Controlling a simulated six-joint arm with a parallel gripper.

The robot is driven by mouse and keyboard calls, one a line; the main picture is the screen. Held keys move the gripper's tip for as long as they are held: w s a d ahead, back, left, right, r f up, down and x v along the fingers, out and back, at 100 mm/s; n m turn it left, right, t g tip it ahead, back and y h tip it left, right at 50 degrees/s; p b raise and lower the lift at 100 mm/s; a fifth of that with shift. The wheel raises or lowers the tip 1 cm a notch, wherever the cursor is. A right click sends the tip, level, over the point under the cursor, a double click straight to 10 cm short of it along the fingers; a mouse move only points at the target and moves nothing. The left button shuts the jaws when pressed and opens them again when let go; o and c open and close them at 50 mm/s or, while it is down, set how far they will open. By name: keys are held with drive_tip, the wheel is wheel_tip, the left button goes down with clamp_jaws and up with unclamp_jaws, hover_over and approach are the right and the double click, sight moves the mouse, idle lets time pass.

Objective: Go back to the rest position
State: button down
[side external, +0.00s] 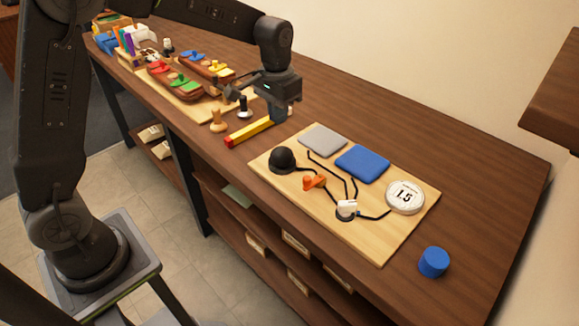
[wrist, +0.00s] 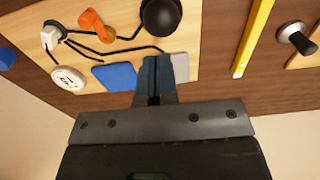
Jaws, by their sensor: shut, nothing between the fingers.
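My gripper (side external: 281,114) is shut and empty. It hangs above the tabletop, behind the yellow bar (side external: 255,130) with a red end and near the back left corner of the light wooden board (side external: 375,237). In the wrist view the closed fingers (wrist: 156,64) point at the board's edge, overlapping the view of the grey pad (wrist: 180,66). I cannot tell the exact height, but no contact shows.
The board carries a black dome (side external: 282,159), orange lever (side external: 314,182), blue pad (side external: 362,163), white block (side external: 347,208) and white "1.5" disc (side external: 405,196). A blue cylinder (side external: 433,262) stands right of it. Coloured pieces crowd the left; the table's back right is clear.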

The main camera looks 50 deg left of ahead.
drive_tip(key=s+d+r+t, duration=0.1)
drive_tip(key=s+r+t, duration=0.2)
drive_tip(key=s+r, duration=0.8)
drive_tip(key=s+f+t, duration=0.2)
drive_tip(key=s, duration=1.1)
drive_tip(key=shift+s+d+f, duration=0.15)
drive_tip(key=shift+d+f, duration=0.1)
drive_tip(key=shift+d, duration=0.15)
idle(1.1)
